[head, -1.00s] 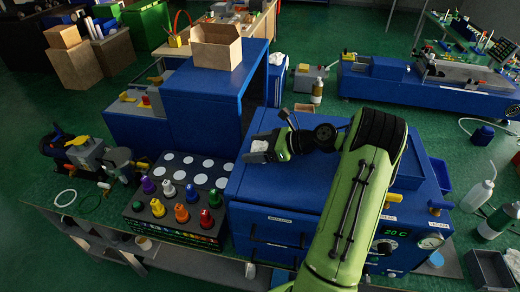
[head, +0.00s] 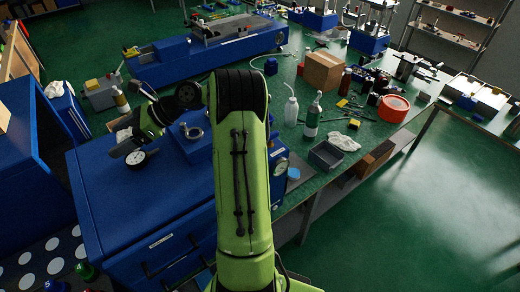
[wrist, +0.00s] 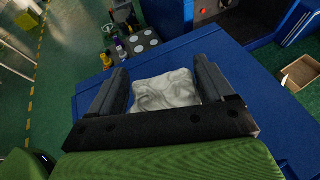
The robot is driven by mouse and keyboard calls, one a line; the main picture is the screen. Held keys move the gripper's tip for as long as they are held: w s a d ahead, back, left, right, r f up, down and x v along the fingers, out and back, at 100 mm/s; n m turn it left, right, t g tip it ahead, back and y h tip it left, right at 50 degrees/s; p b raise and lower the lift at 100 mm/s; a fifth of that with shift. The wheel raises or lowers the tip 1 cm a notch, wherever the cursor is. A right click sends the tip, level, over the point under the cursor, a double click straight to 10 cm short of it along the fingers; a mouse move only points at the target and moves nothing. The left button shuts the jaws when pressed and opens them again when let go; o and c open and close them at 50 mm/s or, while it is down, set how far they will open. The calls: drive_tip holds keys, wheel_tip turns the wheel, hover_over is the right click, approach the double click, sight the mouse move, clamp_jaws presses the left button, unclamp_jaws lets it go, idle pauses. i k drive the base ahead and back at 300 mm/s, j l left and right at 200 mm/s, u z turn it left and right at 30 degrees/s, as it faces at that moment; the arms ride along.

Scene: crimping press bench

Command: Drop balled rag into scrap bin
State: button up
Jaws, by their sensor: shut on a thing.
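The balled rag (wrist: 166,90) is a crumpled off-white lump. In the wrist view my gripper (wrist: 160,68) is shut on it, with one dark finger on each side. In the head view my gripper (head: 126,147) hangs above the blue cabinet (head: 120,200), left of my arm; the rag is hard to make out there. No container is clearly recognisable as the scrap bin. An open dark grey tray (head: 326,155) sits at the bench's front edge, right of my arm and well away from my gripper.
A cardboard box (head: 323,70) and red ring-shaped item (head: 394,107) are farther back. Green floor at right is open.

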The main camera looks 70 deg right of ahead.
sight(328, 161)
drive_tip(key=k+z, duration=0.1)
drive_tip(key=z, duration=2.05)
drive_tip(key=j+z, duration=0.15)
drive_tip(key=z, duration=0.8)
